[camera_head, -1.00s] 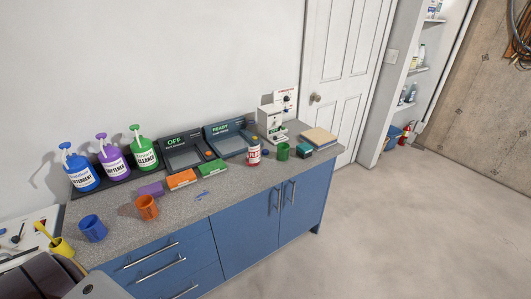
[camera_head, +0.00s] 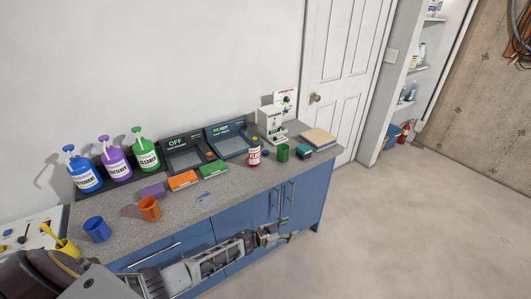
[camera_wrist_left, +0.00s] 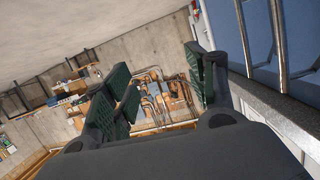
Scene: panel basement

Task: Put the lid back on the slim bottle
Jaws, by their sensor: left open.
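A small white-and-red bottle (camera_head: 254,157) stands upright on the counter, right of the middle. A small yellowish part shows at its top; I cannot tell whether that is a lid on it. No separate lid can be made out for certain. My left gripper (camera_head: 287,236) is low in front of the blue cabinet doors, below and apart from the bottle. In the left wrist view the fingers of my left gripper (camera_wrist_left: 163,95) are spread with nothing between them. My right gripper is not in view.
The counter (camera_head: 225,193) carries blue, purple and green pump bottles (camera_head: 115,166), several cups, two dark panels and a white machine (camera_head: 271,125). A green cup (camera_head: 283,152) stands right of the bottle. Cabinet handles (camera_head: 283,196) stick out near my gripper. Floor at right is clear.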

